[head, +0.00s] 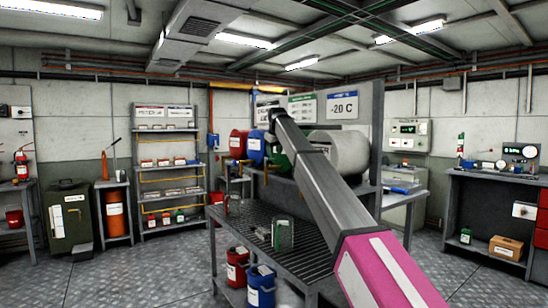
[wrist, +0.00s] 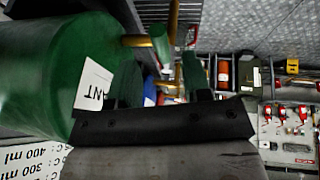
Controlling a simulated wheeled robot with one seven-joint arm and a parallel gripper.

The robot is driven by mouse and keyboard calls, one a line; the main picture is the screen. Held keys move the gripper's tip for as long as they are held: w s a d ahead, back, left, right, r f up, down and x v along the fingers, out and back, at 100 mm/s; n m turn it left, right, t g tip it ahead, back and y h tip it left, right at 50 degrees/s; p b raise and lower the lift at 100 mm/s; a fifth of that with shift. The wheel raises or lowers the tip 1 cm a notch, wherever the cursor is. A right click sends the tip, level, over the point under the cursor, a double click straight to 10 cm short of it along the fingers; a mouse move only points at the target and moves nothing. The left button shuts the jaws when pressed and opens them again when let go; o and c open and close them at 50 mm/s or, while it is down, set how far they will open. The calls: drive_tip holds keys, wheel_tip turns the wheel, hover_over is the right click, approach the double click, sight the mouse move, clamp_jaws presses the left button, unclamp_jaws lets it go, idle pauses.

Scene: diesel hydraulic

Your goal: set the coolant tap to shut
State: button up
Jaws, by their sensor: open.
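The green coolant drum (head: 279,157) is on the rack behind the bench in the head view, partly hidden by my arm. In the wrist view, the green drum (wrist: 45,75) fills the upper left, with a white label ending in "ANT". A brass spout (wrist: 135,41) and a green part (wrist: 160,45), apparently its tap, stick out to the right. I cannot tell the tap's setting. My gripper (wrist: 162,93) is open, close beside the drum; its fingers show only in part. I cannot tell whether it touches the tap. In the head view my arm hides the gripper's jaws.
Red (head: 238,144) and blue (head: 255,149) drums stand left of the green one; a pale drum (head: 341,151) is to its right. The slatted bench (head: 265,238) holds clear jugs (head: 283,236). Red (head: 236,267) and blue (head: 261,288) cans are below.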

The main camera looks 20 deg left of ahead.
drive_tip(key=v, duration=0.7)
drive_tip(key=shift+r, duration=0.15)
